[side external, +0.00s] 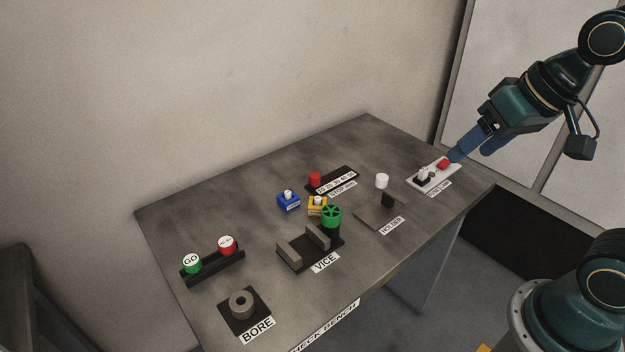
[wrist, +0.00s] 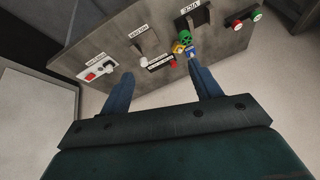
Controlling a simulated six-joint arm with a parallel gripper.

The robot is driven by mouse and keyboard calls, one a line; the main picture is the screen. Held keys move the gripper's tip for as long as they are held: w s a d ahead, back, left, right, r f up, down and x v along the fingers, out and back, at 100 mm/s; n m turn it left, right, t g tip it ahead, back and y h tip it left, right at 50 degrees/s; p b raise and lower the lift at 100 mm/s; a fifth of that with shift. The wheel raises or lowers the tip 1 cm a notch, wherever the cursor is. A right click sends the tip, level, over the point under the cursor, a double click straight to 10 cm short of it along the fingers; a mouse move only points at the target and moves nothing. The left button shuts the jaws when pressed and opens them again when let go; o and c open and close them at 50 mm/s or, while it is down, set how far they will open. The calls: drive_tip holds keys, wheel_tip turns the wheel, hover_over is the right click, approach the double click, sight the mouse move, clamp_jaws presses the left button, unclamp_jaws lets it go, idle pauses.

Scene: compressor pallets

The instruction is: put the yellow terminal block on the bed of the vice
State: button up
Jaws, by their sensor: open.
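The yellow terminal block (side external: 317,205) sits on the bench, just behind the green handwheel (side external: 331,215) of the vice, which hides part of it. In the wrist view the yellow block (wrist: 179,48) is small, beside the green wheel (wrist: 185,37). The vice (side external: 308,248) has two upright grey jaws with a gap between them, and its bed is partly hidden by the near jaw. My gripper (side external: 474,145) is above the bench's right end, near the white plate with a red part. In the wrist view its blue fingers (wrist: 160,88) are wide apart with nothing between them.
A blue block (side external: 288,201) stands left of the yellow block. A red knob (side external: 315,179) on a numbered strip lies behind. The holder plate (side external: 380,216), white cylinder (side external: 382,181), GO button (side external: 191,262), red button (side external: 227,245) and bore fixture (side external: 241,304) share the bench. The bench's back left is clear.

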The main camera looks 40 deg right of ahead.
drive_tip(key=s+n, duration=0.1)
drive_tip(key=s, duration=0.2)
drive_tip(key=s+d+n, duration=0.1)
drive_tip(key=s, duration=0.1)
drive_tip(key=shift+s+r+n+h, duration=0.2)
drive_tip(key=shift+r+n+h, duration=0.1)
drive_tip(key=shift+r, duration=0.1)
drive_tip(key=shift+o, duration=0.5)
drive_tip(key=w+a+f+n+g+y, duration=0.1)
drive_tip(key=w+n, duration=0.2)
drive_tip(key=w, duration=0.6)
drive_tip(key=w+a+f+n, duration=0.1)
drive_tip(key=w+f+n, duration=0.1)
drive_tip(key=w, duration=0.7)
drive_tip(key=w+f+n+g+y, duration=0.1)
drive_tip(key=w+f+n, duration=0.3)
drive_tip(key=w+f, duration=1)
drive_tip(key=shift+w+a+f+y, duration=0.2)
drive_tip(key=shift+w+f+y, duration=0.2)
drive_tip(key=shift+y, duration=0.2)
hover_over(317, 206)
drive_tip(key=d, duration=0.2)
drive_tip(key=shift+s+d+f, duration=0.1)
drive_tip(key=shift+f, duration=1.85)
drive_tip(key=shift+s+d+f, duration=0.1)
drive_tip(key=shift+f, duration=1.85)
